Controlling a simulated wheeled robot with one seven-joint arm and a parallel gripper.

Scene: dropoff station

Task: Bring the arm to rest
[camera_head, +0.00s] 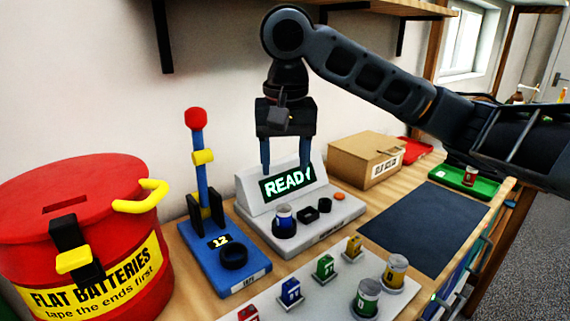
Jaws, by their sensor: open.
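My gripper (285,160) hangs from my dark arm, fingers pointing down, in front of a grey device (325,221) with a lit screen (287,184) reading READY. The two fingers are apart and nothing shows between them. A blue and white battery (284,216) stands in the device's left round socket, below the gripper and apart from it. My arm reaches in from the right edge, bent high above the bench.
A red FLAT BATTERIES bin (85,220) stands left, beside a blue base with a red-topped lever (196,118). Batteries stand on a pale tray (337,293) in front. A cardboard box (365,160), dark mat (425,225) and green tray (483,186) lie right. A shelf hangs above.

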